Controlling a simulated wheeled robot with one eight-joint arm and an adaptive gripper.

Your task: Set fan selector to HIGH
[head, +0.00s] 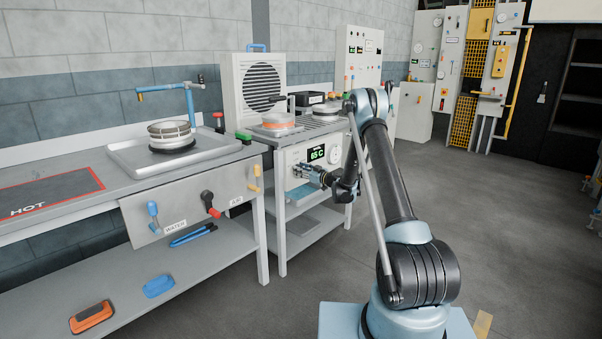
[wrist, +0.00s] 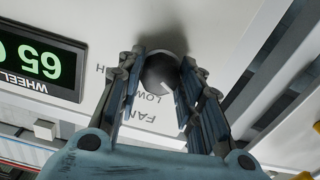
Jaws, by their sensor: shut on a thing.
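The fan selector is a dark round knob (wrist: 160,72) on a white panel (wrist: 110,20), seen upside down in the wrist view. The word FAN is printed by it, with LOW close to the knob and an H at the left; the rest of that label is hidden behind a finger. A pale pointer mark shows on the knob's near side, close to LOW; its exact direction is hard to tell. My gripper (wrist: 160,80) is shut on the knob, one finger on each side. In the head view my gripper (head: 305,174) is at the panel's front, hiding the knob.
A green 65 C display (head: 316,153) is on the same panel, beside the knob. A shelf (head: 310,200) lies below. A sink bench (head: 190,195) with levers stands at the left. Open floor (head: 490,220) lies to the right.

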